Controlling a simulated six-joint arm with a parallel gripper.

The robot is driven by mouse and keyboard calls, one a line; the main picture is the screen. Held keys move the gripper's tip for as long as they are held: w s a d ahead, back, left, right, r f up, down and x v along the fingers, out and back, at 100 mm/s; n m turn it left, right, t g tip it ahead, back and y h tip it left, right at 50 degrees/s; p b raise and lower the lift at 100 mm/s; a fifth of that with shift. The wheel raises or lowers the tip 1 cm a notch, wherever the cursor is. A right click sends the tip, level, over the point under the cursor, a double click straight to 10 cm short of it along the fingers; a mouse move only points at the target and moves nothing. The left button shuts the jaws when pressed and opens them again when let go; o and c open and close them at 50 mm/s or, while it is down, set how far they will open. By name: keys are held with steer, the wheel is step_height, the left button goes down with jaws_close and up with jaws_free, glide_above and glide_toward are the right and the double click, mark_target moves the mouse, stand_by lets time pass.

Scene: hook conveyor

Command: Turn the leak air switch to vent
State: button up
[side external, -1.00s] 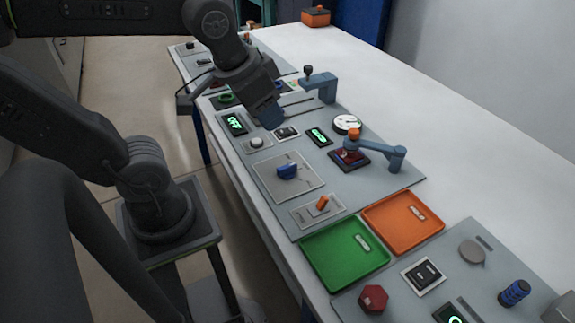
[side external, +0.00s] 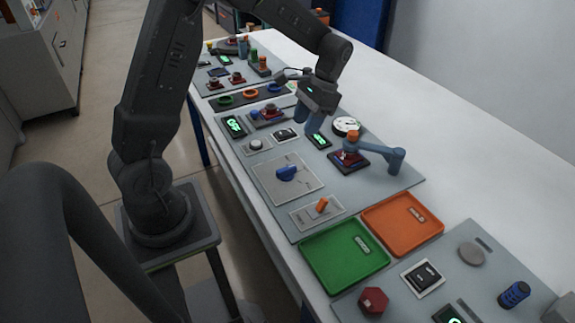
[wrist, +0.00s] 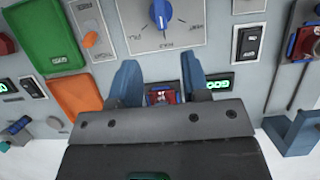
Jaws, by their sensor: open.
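A blue rotary knob (side external: 287,173) sits on a square grey plate (side external: 268,183) in the middle of the panel. It looks like the leak air switch, but its labels are too small to read surely. It also shows at the top of the wrist view (wrist: 160,14), with a white pointer mark facing down in the picture. My gripper (side external: 318,122) is above the panel, farther back than the knob and to its right, apart from it. In the wrist view its two blue fingers (wrist: 160,80) are spread, with nothing held between them.
An orange toggle (side external: 321,205), a black rocker switch (side external: 285,134), green tray (side external: 345,256) and orange tray (side external: 402,224) surround the knob.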

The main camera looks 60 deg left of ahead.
mark_target(287, 168)
steer(key=x, duration=1.3)
steer(key=shift+f, duration=0.2)
jaws_close()
